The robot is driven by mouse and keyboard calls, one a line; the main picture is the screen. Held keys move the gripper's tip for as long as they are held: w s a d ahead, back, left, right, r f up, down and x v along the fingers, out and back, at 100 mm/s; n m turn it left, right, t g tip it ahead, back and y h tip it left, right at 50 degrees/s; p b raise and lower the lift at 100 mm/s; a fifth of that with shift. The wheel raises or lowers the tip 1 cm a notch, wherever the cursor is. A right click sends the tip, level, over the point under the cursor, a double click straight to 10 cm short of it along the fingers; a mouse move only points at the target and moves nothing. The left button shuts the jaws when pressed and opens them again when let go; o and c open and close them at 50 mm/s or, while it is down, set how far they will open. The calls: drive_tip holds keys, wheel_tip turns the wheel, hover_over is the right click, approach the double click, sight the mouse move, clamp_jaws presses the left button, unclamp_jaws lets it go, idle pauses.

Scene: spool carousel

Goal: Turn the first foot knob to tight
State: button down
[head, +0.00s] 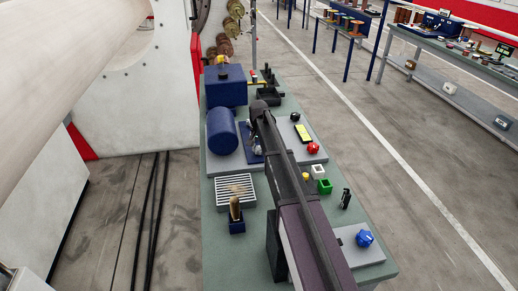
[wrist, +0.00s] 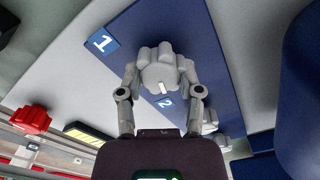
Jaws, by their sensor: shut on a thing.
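A grey lobed knob (wrist: 158,76) stands on a blue plate (wrist: 170,25) in the wrist view. A white mark on its face points down the picture, tilted slightly. My gripper (wrist: 160,72) is shut on this knob, one finger on each side. A label "1" (wrist: 102,42) is to the knob's upper left, and a label "2" (wrist: 168,103) is just below it. Another grey knob (wrist: 210,122) shows partly behind the right finger. In the head view the blue plate (head: 246,134) is beside my arm, which hides much of the knobs.
A dark blue cylinder (head: 222,130) lies left of the plate. A red knob (head: 313,148), a black knob (head: 295,117) and a yellow display (head: 303,133) are to the right. A slatted grille (head: 235,188) and a blue knob (head: 364,238) are nearer on the green bench.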

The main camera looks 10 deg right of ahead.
drive_tip(key=shift+s+m, duration=0.15)
drive_tip(key=shift+m, duration=0.45)
drive_tip(key=shift+c, duration=1.3)
unclamp_jaws()
drive_tip(key=shift+n, duration=0.4)
